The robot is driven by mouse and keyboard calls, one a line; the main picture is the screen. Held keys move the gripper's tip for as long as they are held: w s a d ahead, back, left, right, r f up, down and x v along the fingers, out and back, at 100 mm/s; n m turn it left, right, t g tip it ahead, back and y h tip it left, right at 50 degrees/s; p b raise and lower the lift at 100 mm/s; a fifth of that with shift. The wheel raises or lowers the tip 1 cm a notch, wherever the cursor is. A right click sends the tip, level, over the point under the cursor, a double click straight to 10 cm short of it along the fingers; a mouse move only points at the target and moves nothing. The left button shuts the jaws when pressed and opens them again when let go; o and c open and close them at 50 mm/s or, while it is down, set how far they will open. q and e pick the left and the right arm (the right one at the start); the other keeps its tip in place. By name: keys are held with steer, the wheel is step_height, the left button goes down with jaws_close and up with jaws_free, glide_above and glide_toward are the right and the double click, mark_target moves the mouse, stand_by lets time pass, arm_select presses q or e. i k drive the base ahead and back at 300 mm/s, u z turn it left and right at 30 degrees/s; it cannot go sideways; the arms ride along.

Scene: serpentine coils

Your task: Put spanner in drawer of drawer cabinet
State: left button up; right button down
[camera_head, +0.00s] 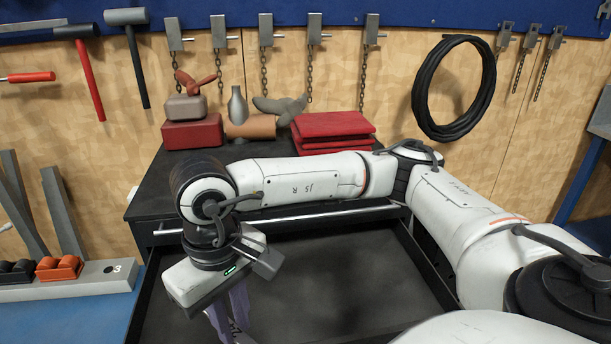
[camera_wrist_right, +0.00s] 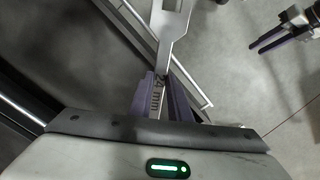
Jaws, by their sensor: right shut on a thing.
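The drawer cabinet (camera_head: 160,185) stands against the wall with a dark top. Its drawer (camera_head: 330,275) is pulled open, and the part of its inside in view looks empty. My right gripper (camera_head: 230,318) points down over the drawer's left side. In the right wrist view its purple fingers (camera_wrist_right: 163,98) are shut on the grey metal spanner (camera_wrist_right: 170,28). The spanner's forked end points away from the fingers, across the drawer's edge in that view. My left gripper (camera_wrist_right: 270,40) shows at the top right there, its two purple fingers apart and empty.
On the cabinet top are red folded cloths (camera_head: 333,124), a red box (camera_head: 194,133), a grey bottle (camera_head: 238,105) and an orange cylinder (camera_head: 252,127). Tools and a black coil (camera_head: 420,100) hang on the wall. A blue bench (camera_head: 60,318) is at the left. Grey floor shows beside the drawer.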

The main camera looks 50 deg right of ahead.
mark_target(295, 306)
steer(key=k, duration=0.25)
steer(key=u, duration=1)
steer(key=i, duration=0.75)
steer(key=z, duration=1.9)
